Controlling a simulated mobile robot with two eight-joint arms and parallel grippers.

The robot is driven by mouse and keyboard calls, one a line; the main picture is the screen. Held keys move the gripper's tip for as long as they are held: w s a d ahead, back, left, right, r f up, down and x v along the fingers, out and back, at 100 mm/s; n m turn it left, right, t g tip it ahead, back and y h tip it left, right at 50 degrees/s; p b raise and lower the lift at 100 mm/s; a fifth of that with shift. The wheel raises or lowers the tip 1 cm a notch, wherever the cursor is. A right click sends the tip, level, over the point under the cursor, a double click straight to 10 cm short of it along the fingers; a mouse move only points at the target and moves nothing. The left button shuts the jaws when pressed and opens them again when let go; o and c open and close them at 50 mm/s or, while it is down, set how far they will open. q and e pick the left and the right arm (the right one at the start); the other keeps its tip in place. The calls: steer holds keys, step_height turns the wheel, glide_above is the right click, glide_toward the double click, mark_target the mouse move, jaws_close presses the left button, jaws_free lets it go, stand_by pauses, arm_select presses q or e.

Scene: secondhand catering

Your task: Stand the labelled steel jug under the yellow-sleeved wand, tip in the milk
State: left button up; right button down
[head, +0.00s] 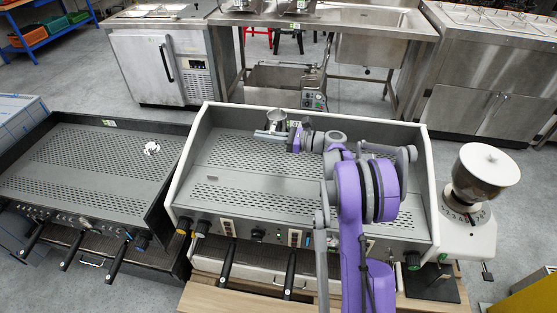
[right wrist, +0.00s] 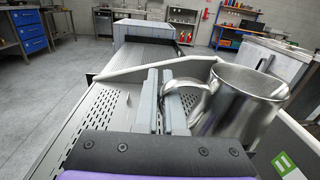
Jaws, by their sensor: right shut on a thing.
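A steel jug (head: 277,117) is at the back of the middle coffee machine's perforated top. It shows large in the right wrist view (right wrist: 240,104), upright, with its handle toward my fingers. I cannot tell whether the jug's base touches the top. A small yellow piece (head: 183,224) shows at the machine's front left corner; its wand is not clear. My left gripper is out of view.
The coffee machine's raised white rim (head: 186,160) surrounds its top. Black portafilter handles (head: 228,263) stick out in front. A second machine (head: 90,165) stands at left with a small white object (head: 152,147) on it. A grinder (head: 480,185) stands at right.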

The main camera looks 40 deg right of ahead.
steer(key=f, duration=1)
steer(key=shift+s+d+b, duration=0.15)
steer(key=shift+d+b, duration=0.1)
steer(key=shift+b, duration=0.15)
steer(key=c, duration=1.4)
jaws_free()
steer(key=shift+f, duration=0.1)
steer(key=shift+c, duration=0.2)
steer(key=o, duration=0.4)
steer(key=shift+o, duration=0.2)
